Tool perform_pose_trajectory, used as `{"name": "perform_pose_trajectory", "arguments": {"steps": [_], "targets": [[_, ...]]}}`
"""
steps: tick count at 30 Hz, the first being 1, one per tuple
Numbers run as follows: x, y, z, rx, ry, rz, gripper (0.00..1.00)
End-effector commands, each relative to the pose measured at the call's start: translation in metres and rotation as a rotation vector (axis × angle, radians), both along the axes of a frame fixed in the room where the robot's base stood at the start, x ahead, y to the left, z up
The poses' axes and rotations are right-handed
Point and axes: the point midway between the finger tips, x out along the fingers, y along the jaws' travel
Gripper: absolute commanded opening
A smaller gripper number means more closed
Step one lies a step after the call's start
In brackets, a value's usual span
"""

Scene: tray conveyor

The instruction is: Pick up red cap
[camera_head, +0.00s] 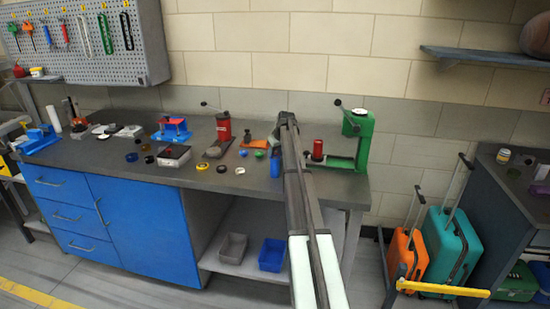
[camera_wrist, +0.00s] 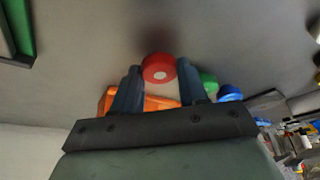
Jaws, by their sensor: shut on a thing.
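The red cap (camera_wrist: 159,66) shows in the wrist view as a round red piece with a pale spot in its middle. My gripper (camera_wrist: 158,73) is shut on it, with one dark finger on each side. The grey surface lies behind the cap; I cannot tell how far the cap is from it. In the head view my arm hides the gripper and the held cap.
An orange piece (camera_wrist: 150,103), a green piece (camera_wrist: 208,82) and a blue piece (camera_wrist: 230,93) lie close by. In the head view a green press (camera_head: 364,140) stands right of my arm and a red press (camera_head: 223,128) left. The bench (camera_head: 240,185) front is mostly clear.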

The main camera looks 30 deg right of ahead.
Motion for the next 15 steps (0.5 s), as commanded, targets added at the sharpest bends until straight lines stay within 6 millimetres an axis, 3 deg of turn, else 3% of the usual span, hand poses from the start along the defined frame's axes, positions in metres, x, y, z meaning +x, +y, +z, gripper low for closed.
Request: {"name": "perform_pose_trajectory", "arguments": {"steps": [7,15], "targets": [[0.0,0.0,0.008,0.0,-0.001,0.0,0.14],[0.001,0.0,0.052,-0.001,-0.001,0.0,0.14]]}}
